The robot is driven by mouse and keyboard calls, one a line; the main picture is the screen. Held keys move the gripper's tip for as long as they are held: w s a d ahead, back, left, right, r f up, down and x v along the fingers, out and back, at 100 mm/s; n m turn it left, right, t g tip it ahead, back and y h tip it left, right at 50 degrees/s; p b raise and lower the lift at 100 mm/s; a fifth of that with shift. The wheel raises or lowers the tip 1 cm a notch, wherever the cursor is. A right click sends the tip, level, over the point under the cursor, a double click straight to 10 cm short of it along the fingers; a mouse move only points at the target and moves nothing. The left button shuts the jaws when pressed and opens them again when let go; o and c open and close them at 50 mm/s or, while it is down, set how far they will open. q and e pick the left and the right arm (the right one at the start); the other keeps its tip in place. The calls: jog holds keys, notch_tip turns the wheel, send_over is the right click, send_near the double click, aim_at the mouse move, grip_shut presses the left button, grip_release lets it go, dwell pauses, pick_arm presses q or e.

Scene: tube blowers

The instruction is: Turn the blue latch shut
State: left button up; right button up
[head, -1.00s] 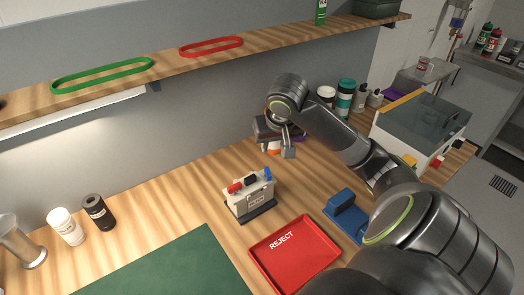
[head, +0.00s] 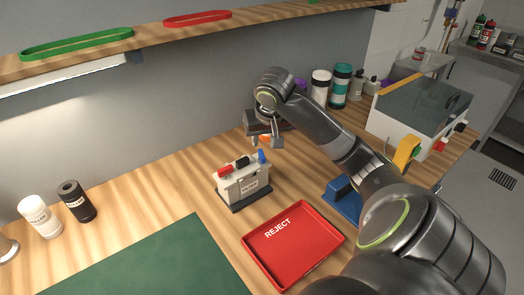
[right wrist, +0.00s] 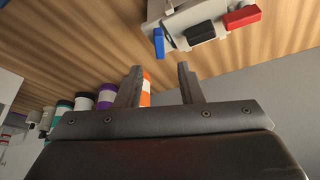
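The blue latch (head: 262,156) stands up at the right end of the top of a light grey filter box (head: 229,188). In the right wrist view the blue latch (right wrist: 159,43) sticks out from the box's edge, just beyond my fingertips. A red latch (head: 225,171) and a black part (head: 242,162) share the box top; the red one lies lower than the blue one. My right gripper (head: 266,143) is just above and behind the blue latch. In the right wrist view its fingers (right wrist: 159,70) are apart with nothing between them. My left gripper is not in view.
A red REJECT tray (head: 330,230) lies in front of the box, with a blue block (head: 343,197) to its right. Several bottles (head: 320,88) stand behind my right arm. A green mat (head: 150,265) covers the front left. A shelf (head: 85,52) runs above.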

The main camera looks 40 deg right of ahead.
aim_at(262, 153)
jog(key=x, duration=0.7)
jog(key=shift+f, duration=0.35)
jog(key=shift+c, duration=0.4)
grip_shut()
